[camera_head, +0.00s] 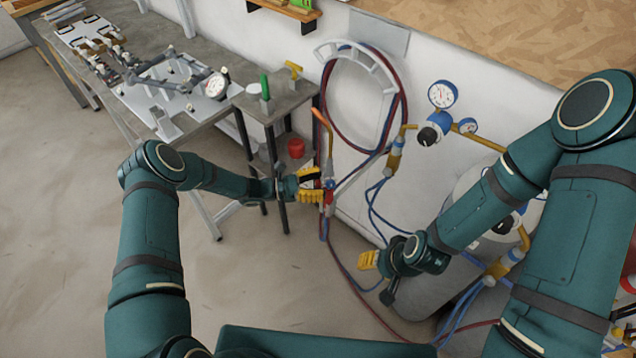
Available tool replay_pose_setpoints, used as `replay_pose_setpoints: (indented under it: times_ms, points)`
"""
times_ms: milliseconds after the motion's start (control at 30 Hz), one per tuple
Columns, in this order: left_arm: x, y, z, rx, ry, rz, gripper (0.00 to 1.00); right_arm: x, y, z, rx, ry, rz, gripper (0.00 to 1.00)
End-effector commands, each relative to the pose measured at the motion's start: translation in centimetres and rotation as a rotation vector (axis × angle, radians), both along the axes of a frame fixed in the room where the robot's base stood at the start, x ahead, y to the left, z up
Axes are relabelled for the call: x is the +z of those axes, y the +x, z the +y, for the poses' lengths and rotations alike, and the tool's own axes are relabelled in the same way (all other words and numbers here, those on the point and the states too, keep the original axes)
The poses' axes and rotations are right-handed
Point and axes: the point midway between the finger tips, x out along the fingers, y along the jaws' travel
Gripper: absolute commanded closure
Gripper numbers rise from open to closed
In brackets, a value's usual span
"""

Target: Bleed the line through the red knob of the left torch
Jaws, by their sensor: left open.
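A torch with a copper-coloured neck (317,117) stands upright at the wall, with red and blue hoses below it. Small red and blue parts (330,185) show on its body beside my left gripper; I cannot tell clearly which is the red knob. My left gripper (318,186), with yellow fingers, is open at the torch body and partly hides it. I cannot tell whether it touches the torch. My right gripper (368,260) is lower and to the right, in front of a gas cylinder, away from the torch; its opening is unclear.
A pressure gauge (442,94) and regulators sit right of the torch, above the grey cylinder (424,292). Hoses (402,108) loop on a wall rack. A small stand holds a red cup (296,147) and a green bottle (265,87). The floor at left is clear.

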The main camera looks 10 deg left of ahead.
Motion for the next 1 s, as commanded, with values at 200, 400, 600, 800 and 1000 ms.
replay_pose_setpoints:
  times_ms: [200,400,600,800,1000]
  points:
    - [0.0,0.0,0.0,0.0,0.0,0.0,0.96,0.0,0.0,0.0,0.0,0.0,0.0,0.53]
    - [0.0,0.0,0.0,0.0,0.0,-0.002,1.0,0.0,0.0,0.0,0.0,0.0,0.0,0.53]
    - [-0.1,0.0,0.1,0.0,0.009,-0.042,1.0,-0.7,0.0,0.0,0.0,-0.001,0.0,0.53]
    - [-0.3,0.0,0.1,0.001,0.032,-0.151,1.0,-2.1,0.1,0.1,-0.001,-0.003,0.0,0.53]
    - [-0.3,-0.1,0.1,0.001,0.066,-0.299,1.0,-3.8,0.1,0.2,-0.001,-0.007,0.0,0.53]
